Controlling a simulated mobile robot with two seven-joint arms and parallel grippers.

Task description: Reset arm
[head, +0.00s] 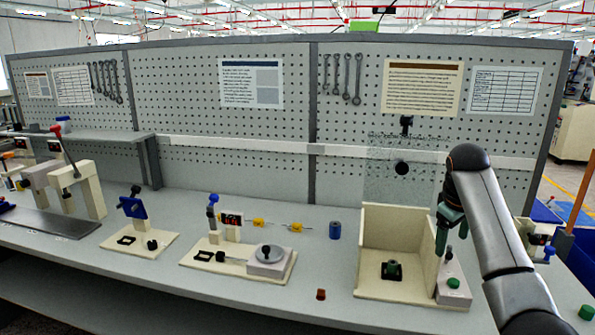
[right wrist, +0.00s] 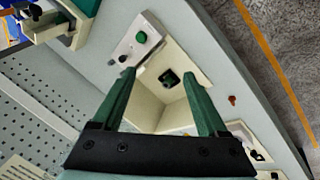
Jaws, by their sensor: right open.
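My right gripper (head: 449,228) has green fingers and hangs above the right side of a cream open-fronted box (head: 386,230). In the right wrist view its two green fingers (right wrist: 160,75) are spread apart with nothing between them, pointing toward the box (right wrist: 179,107). Inside the box is a small black fixture with a green part (head: 391,268), which also shows in the right wrist view (right wrist: 169,78). A control block with a green button (head: 453,283) stands at the box's right side. My left gripper does not show.
A clear panel (head: 388,170) rises behind the box. A blue cylinder (head: 335,230), a reddish-brown piece (head: 321,294) and a scale-like fixture (head: 268,260) are to its left. A loose green piece (head: 586,312) lies at the right. A pegboard wall (head: 190,110) closes the back.

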